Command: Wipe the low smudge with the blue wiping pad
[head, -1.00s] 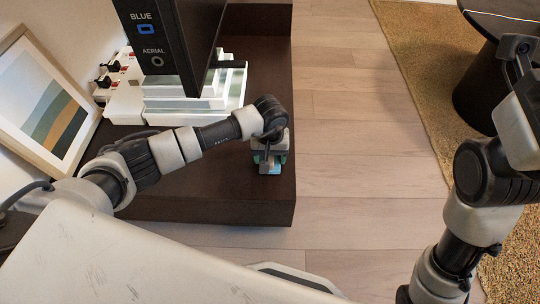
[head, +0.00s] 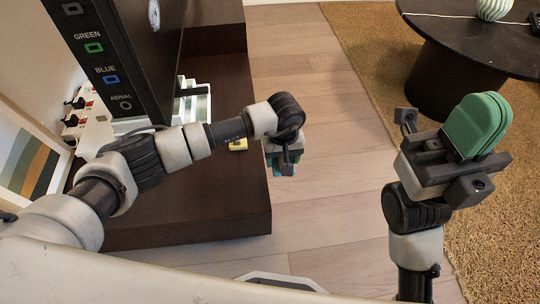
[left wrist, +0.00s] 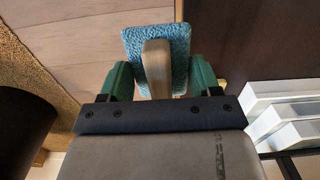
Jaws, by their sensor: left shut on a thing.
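The blue wiping pad (left wrist: 178,45) has a fuzzy blue face and a pale handle. In the left wrist view its handle is between the green fingers of my left gripper (left wrist: 160,78). In the head view my left gripper (head: 283,162) hangs beyond the right edge of the dark bench, and the pad is mostly hidden under it. A pale mark (head: 154,15) shows on the dark television screen (head: 170,50) at the top; I cannot tell whether it is the low smudge. My right gripper (head: 478,125) is raised at the right, its green fingers together and empty.
The dark bench (head: 225,200) carries the television, white stacked pieces (head: 190,103) and a small yellow item (head: 238,144). A framed picture (head: 28,160) leans at the left. A round black table (head: 460,45) stands on the rug at the right. Wooden floor between is clear.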

